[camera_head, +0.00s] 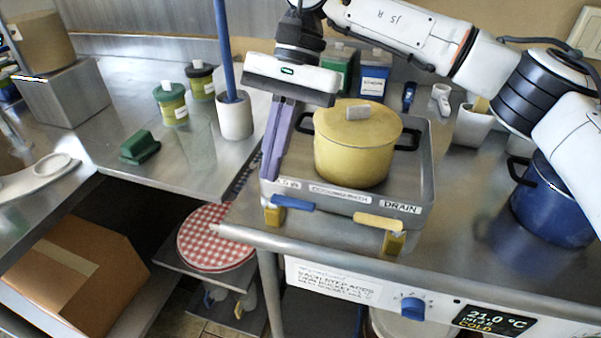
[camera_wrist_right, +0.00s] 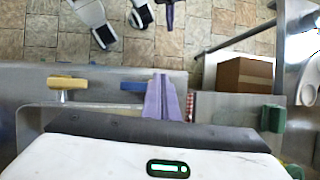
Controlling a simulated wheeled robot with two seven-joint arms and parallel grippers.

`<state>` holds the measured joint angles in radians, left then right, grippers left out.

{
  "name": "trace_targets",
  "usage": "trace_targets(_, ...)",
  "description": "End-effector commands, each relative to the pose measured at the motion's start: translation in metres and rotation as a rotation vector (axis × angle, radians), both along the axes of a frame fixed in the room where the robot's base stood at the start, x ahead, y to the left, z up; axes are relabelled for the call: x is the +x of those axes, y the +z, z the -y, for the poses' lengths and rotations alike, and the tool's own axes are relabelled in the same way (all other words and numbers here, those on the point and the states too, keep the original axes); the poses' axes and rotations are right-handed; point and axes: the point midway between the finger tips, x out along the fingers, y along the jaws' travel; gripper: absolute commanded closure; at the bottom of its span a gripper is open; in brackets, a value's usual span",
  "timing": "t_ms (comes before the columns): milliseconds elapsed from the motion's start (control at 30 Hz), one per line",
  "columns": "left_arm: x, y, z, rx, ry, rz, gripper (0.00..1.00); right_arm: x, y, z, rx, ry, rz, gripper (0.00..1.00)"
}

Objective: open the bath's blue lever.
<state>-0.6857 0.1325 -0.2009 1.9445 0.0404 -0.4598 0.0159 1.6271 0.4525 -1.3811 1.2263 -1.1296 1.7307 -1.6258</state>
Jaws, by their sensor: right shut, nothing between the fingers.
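The bath (camera_head: 430,165) is a metal tray on the counter. Its blue lever (camera_head: 293,203) lies flat along the front wall, above a brass valve at the left corner, its free end toward the right. My right gripper (camera_head: 270,176) is shut and empty, purple fingers pointing down by the bath's front left corner, just above and left of the lever. In the right wrist view the blue lever (camera_wrist_right: 133,86) is immediately left of the fingers (camera_wrist_right: 165,98); I cannot tell if they touch. A purple finger, apparently my left gripper's (camera_wrist_right: 170,14), shows at that view's top edge.
A yellow lever (camera_head: 380,221) sits at the bath's front right, near the DRAIN label. A lidded yellow pot (camera_head: 350,155) stands in the bath. A white holder (camera_head: 235,118) with a blue rod stands left. A blue pot (camera_head: 550,205) is right. Open space lies before the counter's front edge.

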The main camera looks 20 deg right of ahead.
Motion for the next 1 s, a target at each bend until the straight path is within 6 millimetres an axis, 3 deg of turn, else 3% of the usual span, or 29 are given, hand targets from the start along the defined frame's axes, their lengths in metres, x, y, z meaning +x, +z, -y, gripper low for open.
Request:
trace_targets(33,0.000,-0.004,0.000,0.000,0.000,-0.001,1.00,0.008,0.011,0.022,-0.064,0.021,0.045,1.00)
trace_targets(100,-0.001,-0.005,0.000,0.001,0.000,-0.003,1.00,0.013,0.024,0.044,-0.132,0.043,0.079,1.00)
trace_targets(233,-0.001,-0.006,0.000,0.002,-0.001,-0.004,1.00,0.016,0.037,0.066,-0.196,0.066,0.105,1.00)
trace_targets(667,-0.002,-0.007,0.000,0.001,-0.001,-0.007,1.00,0.015,0.035,0.068,-0.204,0.070,0.107,1.00)
trace_targets(1000,-0.002,-0.008,0.000,0.001,-0.001,-0.007,1.00,0.003,-0.018,0.061,-0.204,0.071,0.104,1.00)
